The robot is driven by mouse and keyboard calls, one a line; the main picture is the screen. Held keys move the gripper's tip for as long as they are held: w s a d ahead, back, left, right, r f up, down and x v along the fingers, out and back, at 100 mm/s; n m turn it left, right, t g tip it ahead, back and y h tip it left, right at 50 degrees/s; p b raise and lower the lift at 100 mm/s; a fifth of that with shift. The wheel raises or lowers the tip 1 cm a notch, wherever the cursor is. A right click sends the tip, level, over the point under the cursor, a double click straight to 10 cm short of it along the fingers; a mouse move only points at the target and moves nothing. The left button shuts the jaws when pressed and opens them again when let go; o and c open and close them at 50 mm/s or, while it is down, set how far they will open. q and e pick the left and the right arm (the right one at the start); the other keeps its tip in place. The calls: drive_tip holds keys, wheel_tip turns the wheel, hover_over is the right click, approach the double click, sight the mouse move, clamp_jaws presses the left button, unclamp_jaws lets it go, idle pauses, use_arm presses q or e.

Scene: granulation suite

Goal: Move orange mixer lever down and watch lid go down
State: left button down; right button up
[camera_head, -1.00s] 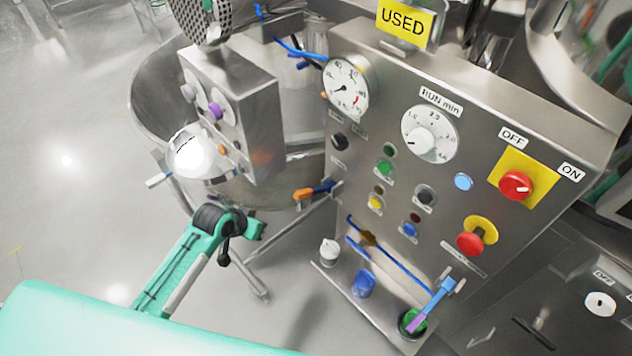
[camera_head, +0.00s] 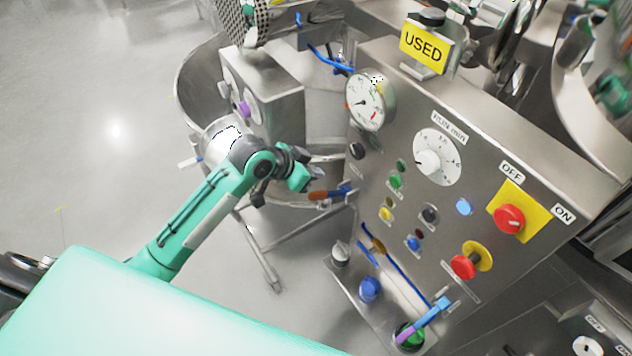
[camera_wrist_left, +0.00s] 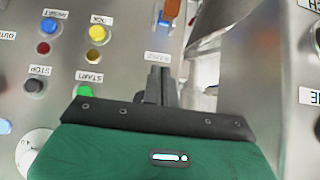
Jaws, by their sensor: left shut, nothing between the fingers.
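The orange lever (camera_head: 322,195) sticks out leftward from a blue fitting at the left edge of the steel control panel (camera_head: 480,140). In the left wrist view its orange part (camera_wrist_left: 172,9) is at the top edge, beyond my fingers. My left gripper (camera_head: 308,175) is shut and empty, just left of and slightly above the lever in the head view. In the wrist view its dark fingers (camera_wrist_left: 158,85) point toward the lever, with a gap between. I cannot tell whether any part in view is the mixer lid. My right gripper is not in view.
A large steel bowl (camera_head: 190,78) stands behind my left arm. The panel carries a gauge (camera_head: 366,104), a white dial (camera_head: 437,157), several buttons and a red switch (camera_head: 509,219). A ledge with knobs (camera_head: 369,290) lies below. Open floor is at the left.

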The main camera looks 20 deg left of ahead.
sight(315, 193)
use_arm(q)
drive_tip(key=p+x, duration=0.1)
drive_tip(key=x, duration=0.2)
drive_tip(key=shift+w, duration=0.15)
drive_tip(key=f, duration=0.1)
drive_tip(key=f+p, duration=0.1)
drive_tip(key=s, duration=0.1)
drive_tip(key=shift+s+a+f+p, duration=0.1)
drive_tip(key=shift+a+f+p, duration=0.3)
drive_tip(key=shift+s+a+f, duration=0.15)
drive_tip(key=shift+s+f, duration=0.05)
drive_tip(key=shift+f, duration=0.4)
